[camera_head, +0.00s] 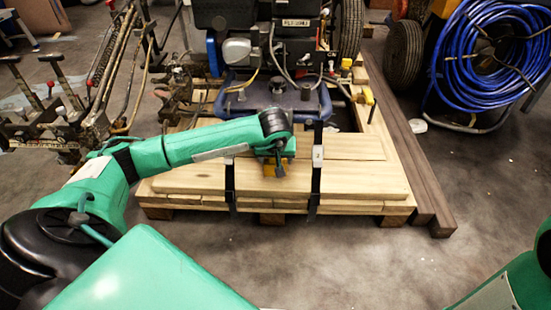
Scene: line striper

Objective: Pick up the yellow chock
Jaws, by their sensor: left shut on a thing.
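The yellow chock (271,170) is at the front part of the wooden pallet (358,177), between two dark straps. Only part of it shows, because my gripper covers the rest. My left gripper (279,168) reaches down over it from the end of the green arm and is shut on it. I cannot tell whether the chock touches the boards or is held just above them. My right gripper is out of view; only a bit of green arm shows at the lower right.
A machine with a blue frame (270,103) stands on the pallet behind my gripper. Dark straps (316,168) run over the boards on both sides. Long dark beams (425,180) lie to the right, with a coiled blue hose (487,60) beyond. Levers (62,82) stand at left. The right front floor is clear.

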